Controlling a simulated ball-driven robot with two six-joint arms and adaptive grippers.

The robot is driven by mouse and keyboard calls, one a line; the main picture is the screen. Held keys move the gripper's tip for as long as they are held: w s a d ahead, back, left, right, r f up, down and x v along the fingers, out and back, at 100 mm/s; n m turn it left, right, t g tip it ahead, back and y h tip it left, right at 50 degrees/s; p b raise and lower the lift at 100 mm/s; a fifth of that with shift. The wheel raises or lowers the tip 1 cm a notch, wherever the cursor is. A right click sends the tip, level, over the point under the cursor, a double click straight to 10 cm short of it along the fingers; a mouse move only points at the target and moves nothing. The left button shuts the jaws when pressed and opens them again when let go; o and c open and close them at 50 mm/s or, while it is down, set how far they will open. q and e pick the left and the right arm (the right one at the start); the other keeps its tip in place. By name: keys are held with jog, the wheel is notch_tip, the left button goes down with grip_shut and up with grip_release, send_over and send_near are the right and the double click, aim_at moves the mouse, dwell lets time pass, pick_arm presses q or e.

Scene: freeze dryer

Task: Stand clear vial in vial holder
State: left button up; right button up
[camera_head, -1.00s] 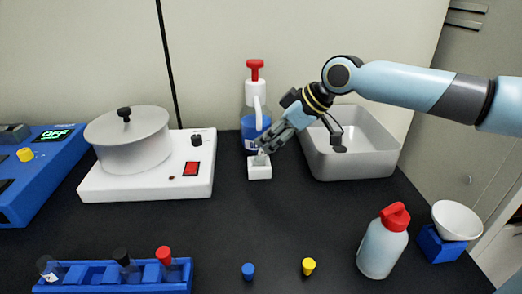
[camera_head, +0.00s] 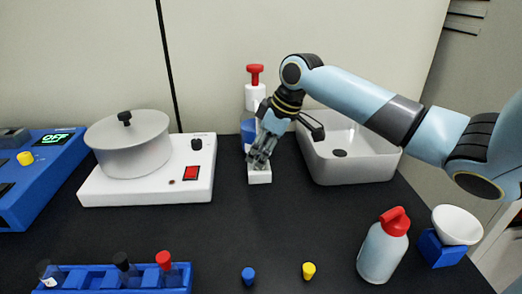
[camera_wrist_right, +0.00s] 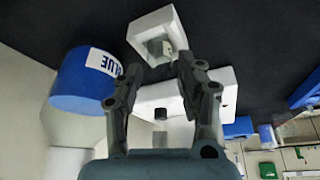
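A small white block (camera_head: 259,176), which looks like the vial holder, stands on the black bench in front of the blue bottle. In the right wrist view the block (camera_wrist_right: 150,27) has a small greyish, glassy piece (camera_wrist_right: 160,48) at its near side, seemingly the clear vial; I cannot tell whether it sits fully in the block. My right gripper (camera_head: 259,159) points down at the block and hides its top. In the wrist view its fingers (camera_wrist_right: 158,66) are apart, with that piece beyond and between the tips. My left gripper is not in view.
A blue bottle with a red top (camera_head: 255,97) stands close behind. A grey sink (camera_head: 368,160) is right, a white hot plate with a pot (camera_head: 150,186) left. A blue rack (camera_head: 100,280) holds capped tubes. A red-capped bottle (camera_head: 381,252) and yellow stopper (camera_head: 309,271) stand in front.

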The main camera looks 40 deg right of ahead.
jog(key=shift+o, duration=0.7)
jog(key=shift+d+r, duration=0.1)
jog(key=shift+r, duration=0.25)
jog(key=p+v, duration=0.2)
jog(key=v, duration=0.9)
jog(key=shift+s+r, duration=0.1)
jog(key=shift+s, duration=0.05)
